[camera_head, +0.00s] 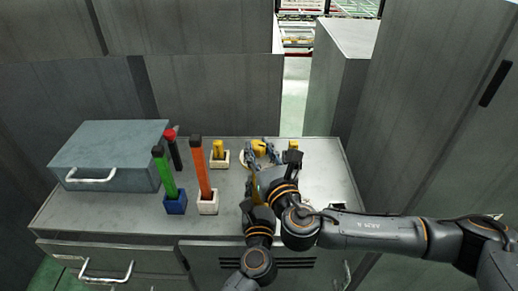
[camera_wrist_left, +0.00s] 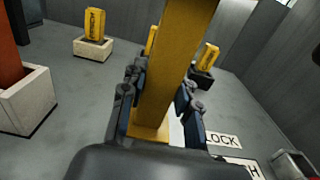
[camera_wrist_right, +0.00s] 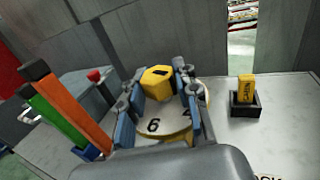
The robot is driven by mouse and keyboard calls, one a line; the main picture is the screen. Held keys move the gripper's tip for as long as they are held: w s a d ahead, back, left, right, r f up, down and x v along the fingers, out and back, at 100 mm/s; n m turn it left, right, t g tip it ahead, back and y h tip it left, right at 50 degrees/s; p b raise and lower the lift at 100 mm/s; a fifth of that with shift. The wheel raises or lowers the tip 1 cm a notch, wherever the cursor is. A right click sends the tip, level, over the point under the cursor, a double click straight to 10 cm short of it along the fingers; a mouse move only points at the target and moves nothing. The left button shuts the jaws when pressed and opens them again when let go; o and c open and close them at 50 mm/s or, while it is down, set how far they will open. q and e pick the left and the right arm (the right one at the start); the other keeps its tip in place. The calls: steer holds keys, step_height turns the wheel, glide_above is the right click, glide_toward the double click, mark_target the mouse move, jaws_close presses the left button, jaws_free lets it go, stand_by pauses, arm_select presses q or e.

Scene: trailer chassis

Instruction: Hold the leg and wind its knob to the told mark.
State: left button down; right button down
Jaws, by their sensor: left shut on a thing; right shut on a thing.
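The leg is a yellow square post (camera_wrist_left: 172,60) in the left wrist view. My left gripper (camera_wrist_left: 162,95) is shut on it, one finger on each side. The knob (camera_wrist_right: 157,84) is a yellow block with a dark mark on its top, above a pale round dial (camera_wrist_right: 172,132) with black numerals; a 6 is readable, others are partly covered. My right gripper (camera_wrist_right: 158,76) is shut on the knob from both sides. In the head view the knob (camera_head: 259,147) shows between the right fingers; my arms hide most of the leg and the left fingers.
Left of the leg stand an orange bar (camera_head: 197,165) in a white socket, a green bar (camera_head: 164,173) in a blue socket and a red-topped dark lever (camera_head: 174,152). A grey box (camera_head: 110,150) sits farther left. A yellow peg (camera_wrist_right: 246,88) in a black socket is right.

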steer(key=shift+m+h, duration=0.4)
steer(key=shift+h, duration=0.2)
steer(key=c, duration=1)
jaws_free()
steer(key=shift+o, duration=0.2)
steer(key=shift+s, duration=0.1)
steer(key=v, duration=1.2)
steer(key=shift+f, duration=0.25)
